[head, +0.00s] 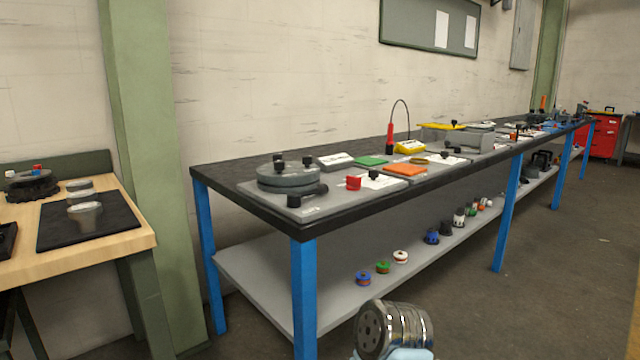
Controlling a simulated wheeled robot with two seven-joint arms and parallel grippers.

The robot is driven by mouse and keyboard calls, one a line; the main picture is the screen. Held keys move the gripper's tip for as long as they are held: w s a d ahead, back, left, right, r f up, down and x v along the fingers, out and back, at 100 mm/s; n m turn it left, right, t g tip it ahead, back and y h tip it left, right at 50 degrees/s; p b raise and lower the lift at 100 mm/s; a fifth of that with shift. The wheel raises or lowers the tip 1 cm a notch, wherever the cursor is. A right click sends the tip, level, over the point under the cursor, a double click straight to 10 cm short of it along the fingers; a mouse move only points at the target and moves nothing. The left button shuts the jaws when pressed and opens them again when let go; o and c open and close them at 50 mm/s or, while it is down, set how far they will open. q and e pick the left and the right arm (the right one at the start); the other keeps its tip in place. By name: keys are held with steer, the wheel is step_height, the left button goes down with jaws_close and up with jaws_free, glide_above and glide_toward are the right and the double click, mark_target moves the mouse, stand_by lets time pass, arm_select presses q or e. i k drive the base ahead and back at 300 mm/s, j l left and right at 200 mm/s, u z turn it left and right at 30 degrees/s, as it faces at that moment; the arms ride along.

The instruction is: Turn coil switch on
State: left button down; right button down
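I cannot tell for sure which part is the coil switch. Further back, a yellow device (410,147) has a red-handled probe (390,138) on a curved black cable. Neither gripper shows in the head view. Only a metallic round part of my own arm shows at the bottom edge, well in front of the bench.
The long bench (250,197) has blue legs and a grey lower shelf (290,290) with several small coloured spools. A wooden table (25,262) with a black mat stands at the left. A red cabinet (603,140) is far right. The floor in front is clear.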

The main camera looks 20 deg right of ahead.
mark_target(353, 183)
steer(key=z, duration=1.25)
